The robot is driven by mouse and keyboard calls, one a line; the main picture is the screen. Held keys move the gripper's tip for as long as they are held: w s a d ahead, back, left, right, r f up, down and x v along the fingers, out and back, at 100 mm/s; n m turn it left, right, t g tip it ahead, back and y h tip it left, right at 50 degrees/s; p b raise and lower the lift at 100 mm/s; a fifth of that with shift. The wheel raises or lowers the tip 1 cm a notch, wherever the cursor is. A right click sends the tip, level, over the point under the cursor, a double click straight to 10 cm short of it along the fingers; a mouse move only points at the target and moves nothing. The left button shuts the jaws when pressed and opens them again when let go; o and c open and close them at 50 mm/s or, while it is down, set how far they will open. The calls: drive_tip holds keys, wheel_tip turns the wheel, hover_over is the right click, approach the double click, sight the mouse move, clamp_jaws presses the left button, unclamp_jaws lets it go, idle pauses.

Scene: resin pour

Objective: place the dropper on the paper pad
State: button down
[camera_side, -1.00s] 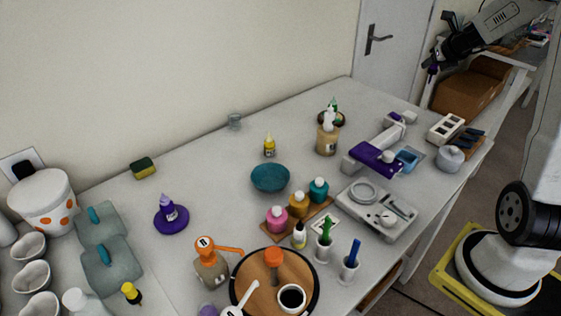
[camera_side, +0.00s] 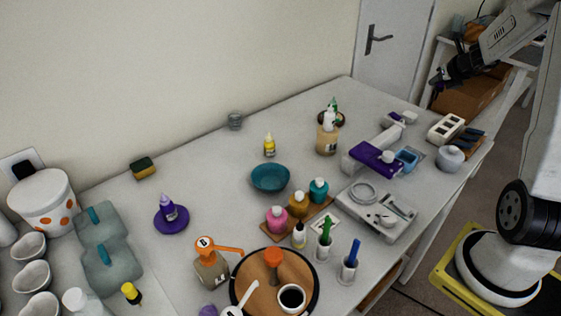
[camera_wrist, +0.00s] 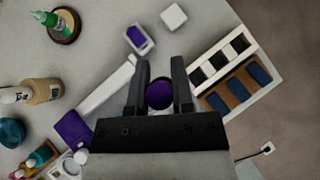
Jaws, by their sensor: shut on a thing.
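My gripper (camera_side: 438,86) is at the upper right of the side view, in the air near the far right end of the table. In the wrist view my gripper (camera_wrist: 160,76) is shut on a round purple-topped thing (camera_wrist: 159,95), which looks like the dropper seen from above. Its lower part is hidden in that view, and it is too small and dark to make out in the side view. A small white card with a printed mark (camera_side: 324,222), perhaps the paper pad, lies on the table beside the wooden bottle board; I cannot tell for sure.
A white box with square openings (camera_side: 446,128) and a lidded white jar (camera_side: 450,158) stand near the right table edge. A purple-topped device (camera_side: 375,158), a scale (camera_side: 377,212) and a teal bowl (camera_side: 270,178) crowd the middle. Free room lies along the wall.

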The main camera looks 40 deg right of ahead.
drive_tip(key=shift+w+d+r+x, duration=0.1)
drive_tip(key=shift+d+r+x, duration=0.35)
drive_tip(key=shift+x, duration=2.2)
drive_tip(key=shift+w+d+r+x, duration=0.1)
drive_tip(key=shift+d+r+x, duration=0.3)
drive_tip(key=shift+x, duration=2.3)
drive_tip(key=shift+w+d+r+x, duration=0.15)
drive_tip(key=shift+d+x, duration=0.5)
drive_tip(key=shift+x, duration=2)
drive_tip(key=shift+s, duration=0.1)
drive_tip(key=shift+d+f, duration=0.15)
drive_tip(key=shift+f, duration=1.65)
drive_tip(key=shift+f, duration=0.15)
